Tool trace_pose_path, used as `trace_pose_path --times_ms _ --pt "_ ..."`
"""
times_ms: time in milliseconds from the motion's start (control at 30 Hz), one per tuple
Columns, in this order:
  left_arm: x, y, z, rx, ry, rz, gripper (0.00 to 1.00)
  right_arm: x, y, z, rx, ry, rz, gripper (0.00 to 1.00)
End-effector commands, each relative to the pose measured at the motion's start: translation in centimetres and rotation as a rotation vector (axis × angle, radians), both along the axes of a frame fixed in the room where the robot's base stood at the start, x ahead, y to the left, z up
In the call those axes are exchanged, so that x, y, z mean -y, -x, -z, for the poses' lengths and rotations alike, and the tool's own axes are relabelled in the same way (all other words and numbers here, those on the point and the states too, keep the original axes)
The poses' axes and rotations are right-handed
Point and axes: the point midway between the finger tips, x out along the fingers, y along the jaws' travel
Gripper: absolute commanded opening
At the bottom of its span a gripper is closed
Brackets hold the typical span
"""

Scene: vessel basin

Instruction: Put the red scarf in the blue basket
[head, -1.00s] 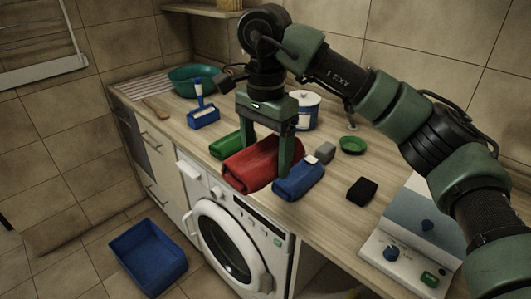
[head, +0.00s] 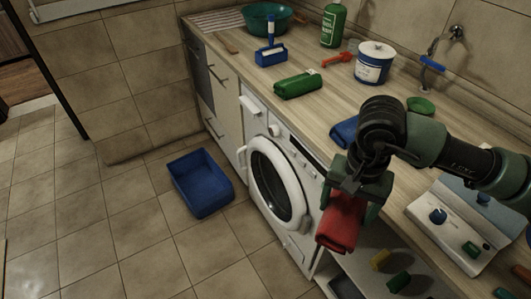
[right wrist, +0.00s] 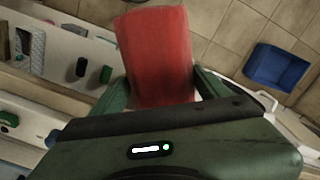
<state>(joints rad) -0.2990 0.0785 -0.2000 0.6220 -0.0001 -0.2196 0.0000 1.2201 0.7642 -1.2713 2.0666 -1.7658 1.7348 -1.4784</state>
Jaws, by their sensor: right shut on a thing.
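The rolled red scarf (head: 341,222) is held in my right gripper (head: 350,208), in front of the counter's edge and clear of the worktop. In the right wrist view the red scarf (right wrist: 157,55) sits between the two green fingers of the right gripper (right wrist: 160,92). The blue basket (head: 203,183) stands on the tiled floor, left of the washing machine, and looks empty. It also shows in the right wrist view (right wrist: 275,68), to the right of the scarf and apart from it. My left gripper is in neither view.
The washing machine (head: 272,186) stands under the counter between the basket and the scarf. A rolled green cloth (head: 298,86), a blue brush (head: 270,54), a green basin (head: 267,18) and a white-and-blue tub (head: 374,63) are on the worktop. The floor around the basket is clear.

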Motion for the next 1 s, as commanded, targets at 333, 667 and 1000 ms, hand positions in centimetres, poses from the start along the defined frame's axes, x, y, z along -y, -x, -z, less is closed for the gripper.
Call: trace_pose_path --times_ms 333,667,1000 --pt "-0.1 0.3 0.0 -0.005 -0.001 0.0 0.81 2.8 6.6 10.6 -0.004 -0.001 -0.311 0.22" --pt "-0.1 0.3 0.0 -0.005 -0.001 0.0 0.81 2.9 8.4 13.8 0.01 -0.009 -0.433 0.22" --pt "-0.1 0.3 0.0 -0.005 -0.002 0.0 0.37 3.0 8.4 13.8 0.006 -0.008 -0.425 0.22"
